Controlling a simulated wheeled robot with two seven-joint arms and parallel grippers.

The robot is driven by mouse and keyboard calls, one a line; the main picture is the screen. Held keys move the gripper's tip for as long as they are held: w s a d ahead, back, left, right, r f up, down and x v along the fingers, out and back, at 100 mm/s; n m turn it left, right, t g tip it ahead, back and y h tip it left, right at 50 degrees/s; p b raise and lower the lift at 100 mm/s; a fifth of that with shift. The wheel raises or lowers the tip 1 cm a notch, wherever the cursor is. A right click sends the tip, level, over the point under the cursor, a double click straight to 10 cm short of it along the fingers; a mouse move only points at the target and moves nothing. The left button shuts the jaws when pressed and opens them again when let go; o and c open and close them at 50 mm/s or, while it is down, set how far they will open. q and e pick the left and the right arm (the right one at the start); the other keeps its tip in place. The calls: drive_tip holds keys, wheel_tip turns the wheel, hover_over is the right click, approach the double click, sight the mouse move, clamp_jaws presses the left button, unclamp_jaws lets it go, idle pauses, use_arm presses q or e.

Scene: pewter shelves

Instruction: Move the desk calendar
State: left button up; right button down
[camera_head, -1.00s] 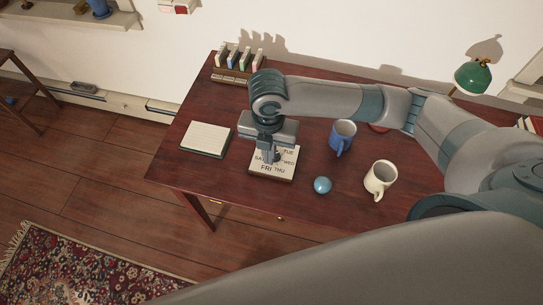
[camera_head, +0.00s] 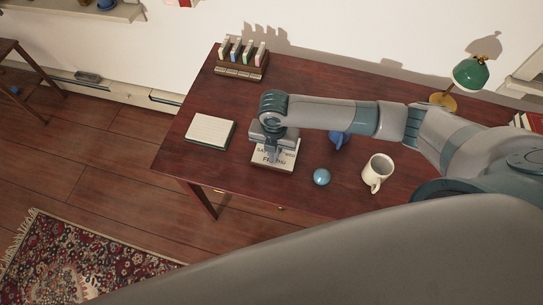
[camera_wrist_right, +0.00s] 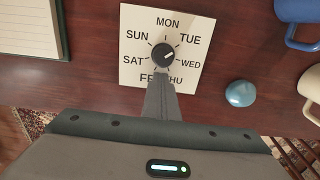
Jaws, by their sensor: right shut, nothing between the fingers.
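The desk calendar (camera_head: 288,160) is a flat white square with day names around a black knob (camera_wrist_right: 163,54). It lies on the dark red wooden table (camera_head: 240,178). In the right wrist view the calendar (camera_wrist_right: 190,80) shows the knob's light mark pointing up and right, toward TUE. My right gripper (camera_head: 273,158) is over the calendar with its fingers together and nothing held. In the wrist view its fingertips (camera_wrist_right: 162,74) overlap the knob's lower edge; I cannot tell whether they touch it. The fingers partly cover FRI and THU. My left gripper is not in view.
A blue ball (camera_head: 321,177) and a cream mug (camera_head: 377,172) stand right of the calendar. A blue mug (camera_head: 337,139) is partly behind my arm. A notepad (camera_head: 210,130) lies left. A card rack (camera_head: 241,63) and green lamp (camera_head: 470,73) stand farther back.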

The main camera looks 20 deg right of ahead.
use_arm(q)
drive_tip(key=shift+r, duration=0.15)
use_arm(e)
drive_tip(key=shift+w+d, duration=0.25)
drive_tip(key=shift+w, duration=0.1)
